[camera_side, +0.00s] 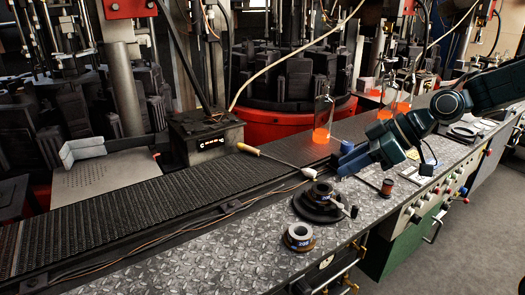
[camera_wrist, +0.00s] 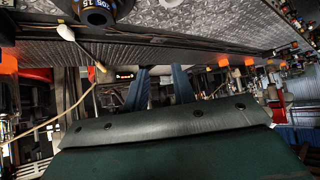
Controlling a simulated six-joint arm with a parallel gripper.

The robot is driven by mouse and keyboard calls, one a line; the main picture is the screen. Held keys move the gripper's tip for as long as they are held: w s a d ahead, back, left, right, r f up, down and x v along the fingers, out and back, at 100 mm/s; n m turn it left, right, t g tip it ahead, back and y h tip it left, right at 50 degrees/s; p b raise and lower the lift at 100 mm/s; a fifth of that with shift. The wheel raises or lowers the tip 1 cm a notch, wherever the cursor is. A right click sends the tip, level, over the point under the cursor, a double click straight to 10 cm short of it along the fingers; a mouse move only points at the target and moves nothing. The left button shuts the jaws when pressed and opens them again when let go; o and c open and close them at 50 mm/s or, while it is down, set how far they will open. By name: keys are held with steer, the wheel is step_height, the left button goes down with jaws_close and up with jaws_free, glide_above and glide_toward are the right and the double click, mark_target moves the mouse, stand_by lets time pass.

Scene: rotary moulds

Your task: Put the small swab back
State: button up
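The swab (camera_side: 277,160) has a wooden handle and a white head. It lies slantwise over the dark conveyor, with its head at the edge of the metal plate. In the wrist view its white head (camera_wrist: 66,32) shows at upper left. My gripper (camera_side: 346,158) is to the right of the swab head, apart from it. In the wrist view the two blue fingers of my gripper (camera_wrist: 160,86) stand apart with nothing between them. Where the swab is kept is not clear from these frames.
A clear bottle with a glowing orange base (camera_side: 323,120) stands on the conveyor behind my gripper. A black ringed part (camera_side: 318,205), a smaller ring (camera_side: 298,237) and a small dark spool (camera_side: 386,187) are on the metal plate (camera_side: 215,255). The plate's left front is clear.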

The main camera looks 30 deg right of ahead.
steer(key=s+d+r+m+h, duration=0.1)
steer(key=s+m+h, duration=0.1)
steer(key=s, duration=0.4)
steer(key=s+d+r+m+g+h, duration=0.1)
steer(key=s+d+m+h, duration=0.1)
steer(key=s, duration=0.5)
steer(key=s+d+r+m+h, duration=0.1)
steer(key=s+m+h, duration=0.1)
steer(key=s, duration=0.5)
steer(key=shift+d+r+m+g, duration=0.15)
steer(key=shift+r+m+g, duration=0.15)
steer(key=shift+m, duration=0.5)
steer(key=shift+w, duration=0.1)
